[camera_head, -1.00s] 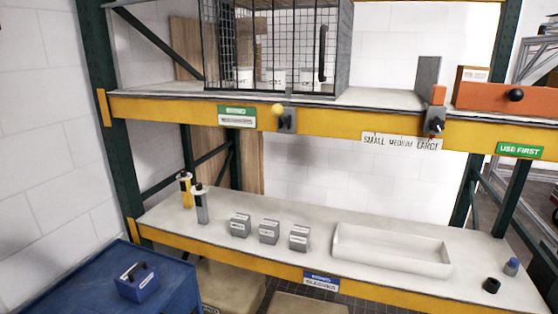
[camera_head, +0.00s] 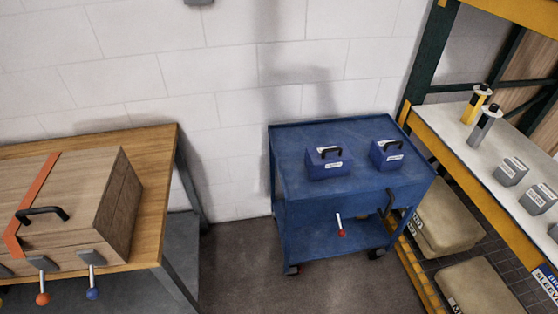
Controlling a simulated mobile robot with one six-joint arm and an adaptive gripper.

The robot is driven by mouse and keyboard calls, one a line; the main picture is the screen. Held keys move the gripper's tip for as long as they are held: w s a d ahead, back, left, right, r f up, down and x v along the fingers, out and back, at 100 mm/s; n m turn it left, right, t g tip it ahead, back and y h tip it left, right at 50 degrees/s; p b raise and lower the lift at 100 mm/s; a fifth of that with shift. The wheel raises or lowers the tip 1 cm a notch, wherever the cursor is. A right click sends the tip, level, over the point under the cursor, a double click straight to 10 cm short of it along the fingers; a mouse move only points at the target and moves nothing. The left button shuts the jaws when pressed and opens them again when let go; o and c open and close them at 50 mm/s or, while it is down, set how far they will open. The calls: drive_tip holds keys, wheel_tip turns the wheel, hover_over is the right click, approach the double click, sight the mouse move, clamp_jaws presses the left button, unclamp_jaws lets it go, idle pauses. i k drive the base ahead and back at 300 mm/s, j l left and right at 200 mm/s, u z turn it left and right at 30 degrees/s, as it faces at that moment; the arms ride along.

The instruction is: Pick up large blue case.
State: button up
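Two blue cases with black handles and white labels stand upright on top of the blue cart. The left blue case (camera_head: 328,169) looks somewhat larger than the right blue case (camera_head: 387,160). The label print is too small to read, so I cannot confirm which one is the large case. The two cases stand apart with a gap between them. My gripper is not in view.
The blue cart (camera_head: 355,203) has a lower shelf, a side handle and a red-tipped lever. A wooden table (camera_head: 160,180) with a wooden chest (camera_head: 85,190) stands left. A yellow-edged rack (camera_head: 455,150) is close on the right. Floor (camera_head: 240,255) is clear between table and cart.

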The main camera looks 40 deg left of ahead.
sight(333, 159)
drive_tip(key=u, duration=1.25)
drive_tip(key=i+j+z, duration=0.15)
drive_tip(key=i+z, duration=0.2)
drive_tip(key=i, duration=0.25)
drive_tip(key=i+j+z, duration=0.4)
drive_tip(key=i, duration=0.2)
drive_tip(key=i+j+z, duration=0.35)
drive_tip(key=i+j, duration=0.1)
drive_tip(key=i, duration=0.1)
